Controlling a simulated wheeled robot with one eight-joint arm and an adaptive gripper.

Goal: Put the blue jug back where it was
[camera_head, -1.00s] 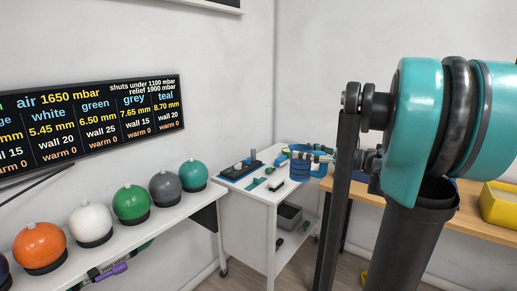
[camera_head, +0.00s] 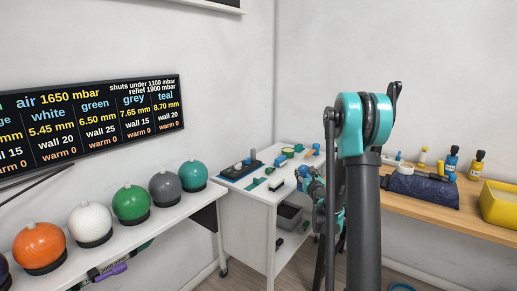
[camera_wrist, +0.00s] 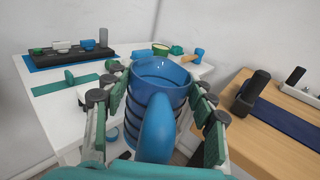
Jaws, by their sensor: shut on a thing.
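The blue jug (camera_wrist: 160,72) fills the middle of the wrist view, open rim up and handle (camera_wrist: 157,130) toward my camera. My gripper (camera_wrist: 155,100) is shut on it, with green-padded fingers on both sides of its body. Darker bands show on its side; its base is hidden. It appears at the edge of the white cart (camera_wrist: 62,125); I cannot tell whether it touches anything below. In the head view, my gripper (camera_head: 313,184) is beside the cart's right edge, partly behind my arm, and I cannot make out the jug clearly there.
The white cart top (camera_head: 262,187) holds a black rack (camera_head: 240,169), green pieces and small parts at the back. A wooden bench (camera_head: 430,207) on the right bears a dark blue bag (camera_head: 420,190), bottles and a yellow bin (camera_head: 500,204). Coloured balls line the left shelf (camera_head: 175,210).

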